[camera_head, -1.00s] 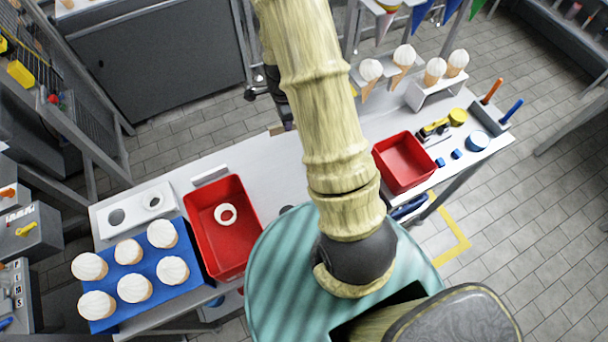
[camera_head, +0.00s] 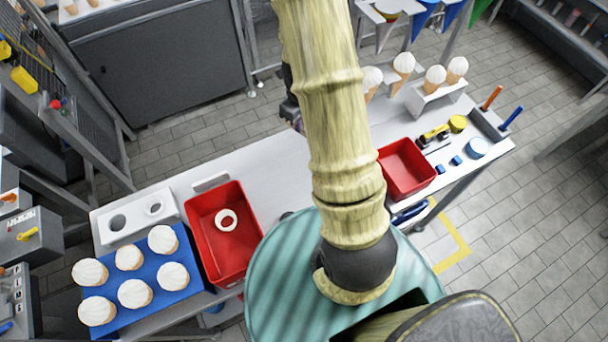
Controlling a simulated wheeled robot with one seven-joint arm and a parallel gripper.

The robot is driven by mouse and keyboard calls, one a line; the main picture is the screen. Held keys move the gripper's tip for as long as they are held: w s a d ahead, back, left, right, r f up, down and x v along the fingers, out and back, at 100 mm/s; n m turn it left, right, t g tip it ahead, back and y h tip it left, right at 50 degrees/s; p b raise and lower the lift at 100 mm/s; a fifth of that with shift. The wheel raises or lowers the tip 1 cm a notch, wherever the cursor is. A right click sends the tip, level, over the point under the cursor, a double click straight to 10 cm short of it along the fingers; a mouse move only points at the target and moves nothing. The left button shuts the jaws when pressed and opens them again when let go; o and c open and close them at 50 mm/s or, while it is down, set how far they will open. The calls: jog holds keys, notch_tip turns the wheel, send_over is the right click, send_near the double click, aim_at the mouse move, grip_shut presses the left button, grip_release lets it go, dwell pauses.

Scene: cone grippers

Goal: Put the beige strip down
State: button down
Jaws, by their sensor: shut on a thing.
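My gripper (camera_head: 294,112) shows only as a dark part at the left edge of my pale yellow arm, over the back edge of the white table (camera_head: 280,175). Its fingertips are hidden behind the arm. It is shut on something. I cannot make out the beige strip now; a small tan sliver showed at the gripper's end earlier.
A red bin (camera_head: 208,252) with a white ring (camera_head: 226,219) stands left, beside a blue tray (camera_head: 150,284) of several white-topped cones. Another red bin (camera_head: 403,187) stands right, near a cone stand (camera_head: 440,98). The table's middle is bare.

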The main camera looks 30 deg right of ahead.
jog(key=shift+f+p, duration=0.55)
jog(key=shift+f, duration=2.3)
jog(key=shift+f+p, duration=0.55)
jog(key=shift+f, duration=1.55)
jog(key=shift+f, duration=0.2)
jog(key=c, duration=1.5)
grip_release()
jog(key=shift+r, duration=0.1)
notch_tip(320, 180, up, 12)
jog(key=b, duration=0.2)
jog(key=shift+r+b, duration=0.15)
jog(key=shift+b, duration=0.25)
